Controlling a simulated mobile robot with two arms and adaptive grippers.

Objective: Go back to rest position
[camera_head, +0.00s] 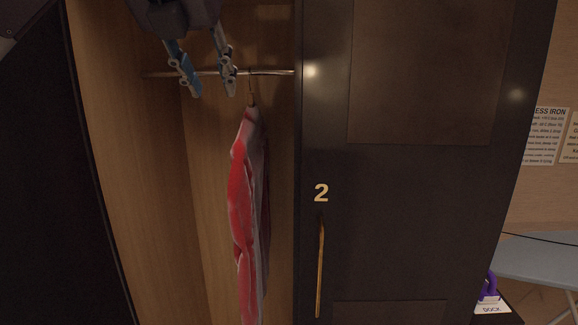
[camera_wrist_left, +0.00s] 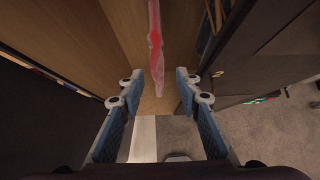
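My left gripper (camera_head: 212,92) hangs in from the top of the head view, in front of the wardrobe rail (camera_head: 265,72). Its two fingers are apart with nothing between them. A red and pale garment (camera_head: 244,215) hangs from the rail on a hanger (camera_head: 252,92), just right of and below the fingertips. In the left wrist view the open fingers (camera_wrist_left: 160,88) show with the red garment (camera_wrist_left: 155,40) beyond the fingertips, not gripped. My right gripper does not show in either view.
The wardrobe has a wooden inside (camera_head: 120,150) and a dark door marked 2 (camera_head: 400,220) with a gold handle (camera_head: 320,270) to the right. An ironing board (camera_head: 540,262) and a purple iron (camera_head: 488,288) stand at far right. Grey carpet (camera_wrist_left: 285,130) shows in the wrist view.

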